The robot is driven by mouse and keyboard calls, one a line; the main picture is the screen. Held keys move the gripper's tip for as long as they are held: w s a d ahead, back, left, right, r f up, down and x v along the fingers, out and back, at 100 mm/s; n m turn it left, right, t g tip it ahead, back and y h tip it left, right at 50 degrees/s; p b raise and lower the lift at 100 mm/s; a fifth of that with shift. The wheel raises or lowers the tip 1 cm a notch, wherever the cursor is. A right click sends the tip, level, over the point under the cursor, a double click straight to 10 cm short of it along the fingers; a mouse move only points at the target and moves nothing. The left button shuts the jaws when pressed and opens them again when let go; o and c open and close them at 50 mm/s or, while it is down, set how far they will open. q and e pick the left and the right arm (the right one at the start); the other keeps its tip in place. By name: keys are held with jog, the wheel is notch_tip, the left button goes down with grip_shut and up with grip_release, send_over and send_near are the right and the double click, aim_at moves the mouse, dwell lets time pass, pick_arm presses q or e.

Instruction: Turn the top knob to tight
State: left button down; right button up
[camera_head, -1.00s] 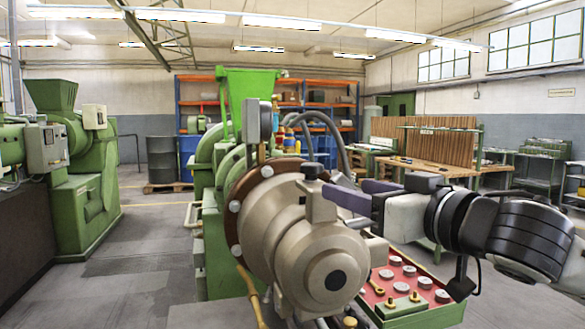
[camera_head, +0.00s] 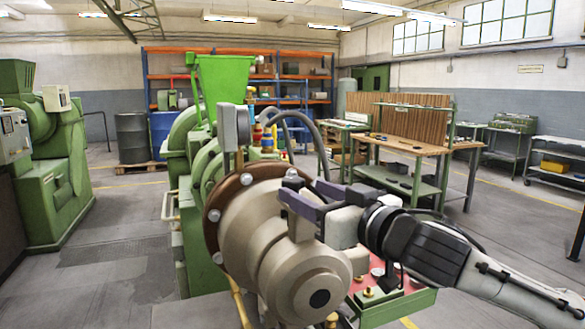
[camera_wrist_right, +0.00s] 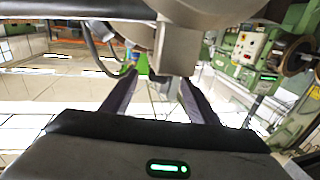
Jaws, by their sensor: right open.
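The beige extruder head (camera_head: 265,235) fills the middle of the head view, with an upright block on its top. The top knob (camera_head: 292,174) shows as a small grey piece above that block, partly hidden behind my fingers. My right gripper (camera_head: 285,191) comes in from the right, with its two purple-grey fingers apart at the knob. I cannot tell whether they touch it. The right wrist view looks upside down; the block (camera_wrist_right: 178,50) hangs between the finger ends there, and my right gripper (camera_wrist_right: 155,80) is open. My left gripper is not in view.
A red panel with knobs and a green frame (camera_head: 400,300) lies below my right arm. A grey box (camera_head: 230,127) and dark hoses (camera_head: 305,125) stand behind the head. A bolted brown flange (camera_head: 212,215) is to the left. The floor at left is clear.

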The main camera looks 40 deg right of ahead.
aim_at(299, 189)
jog(key=w+p, duration=0.1)
jog(key=w, duration=0.1)
jog(key=w+p, duration=0.1)
jog(key=w, duration=0.1)
jog(key=shift+w+r+p, duration=0.2)
jog(key=shift+w+p, duration=0.05)
jog(key=shift+p, duration=0.05)
jog(key=shift+w+f, duration=0.2)
jog(key=shift+w, duration=0.45)
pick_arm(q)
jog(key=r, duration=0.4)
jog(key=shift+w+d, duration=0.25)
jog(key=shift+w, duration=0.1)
pick_arm(e)
jog(key=c, duration=1)
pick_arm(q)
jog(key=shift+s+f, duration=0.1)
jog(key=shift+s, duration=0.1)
pick_arm(e)
jog(key=shift+c, duration=0.2)
